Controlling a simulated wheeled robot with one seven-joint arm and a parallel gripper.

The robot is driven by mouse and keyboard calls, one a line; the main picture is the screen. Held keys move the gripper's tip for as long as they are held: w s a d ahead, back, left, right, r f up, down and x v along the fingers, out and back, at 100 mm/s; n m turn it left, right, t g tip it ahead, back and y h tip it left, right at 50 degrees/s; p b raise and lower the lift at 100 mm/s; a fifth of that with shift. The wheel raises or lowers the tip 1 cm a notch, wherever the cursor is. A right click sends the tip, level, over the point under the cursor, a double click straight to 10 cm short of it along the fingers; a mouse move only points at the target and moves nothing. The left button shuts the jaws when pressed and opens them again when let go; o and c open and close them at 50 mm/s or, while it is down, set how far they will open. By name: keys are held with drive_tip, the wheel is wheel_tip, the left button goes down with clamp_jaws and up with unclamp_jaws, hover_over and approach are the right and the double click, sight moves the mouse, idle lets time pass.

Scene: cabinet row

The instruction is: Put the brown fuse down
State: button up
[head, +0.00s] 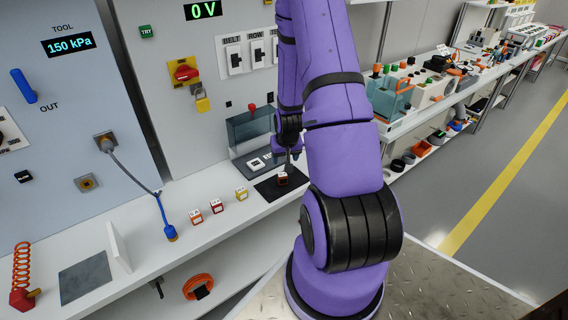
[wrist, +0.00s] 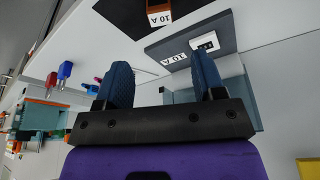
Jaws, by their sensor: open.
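The brown fuse (head: 282,179) has a white top face and stands on a black mat (head: 268,190) on the white shelf. In the wrist view the brown fuse (wrist: 157,11), with a "10 A" label, shows at the top edge, beyond the fingertips and partly cut off. My gripper (head: 290,152) is just above the fuse in the head view, partly hidden by my arm. In the wrist view my gripper (wrist: 160,72) has its two blue fingers wide apart with nothing between them.
A grey holder (head: 245,167) with a white piece and a "10 A" label is left of the mat, before a clear-walled box (head: 250,128). Orange (head: 196,217), red (head: 216,206) and yellow (head: 241,194) fuses stand along the shelf. A white upright plate (head: 118,247) is farther left.

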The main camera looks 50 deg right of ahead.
drive_tip(key=a+r+n, duration=0.1)
drive_tip(key=a+r, duration=0.4)
drive_tip(key=r, duration=0.4)
drive_tip(key=a+r+n+t, duration=0.1)
drive_tip(key=a+r, duration=0.4)
drive_tip(key=r, duration=0.4)
drive_tip(key=a+r+n, duration=0.2)
drive_tip(key=a+r, duration=0.4)
drive_tip(key=r, duration=0.3)
drive_tip(key=s+a+r+n+t+y, duration=0.1)
drive_tip(key=s+a+r+n+y, duration=0.1)
drive_tip(key=s+a+r, duration=1.1)
drive_tip(key=s+n, duration=0.1)
drive_tip(key=s, duration=0.2)
drive_tip(key=shift+r, duration=0.2)
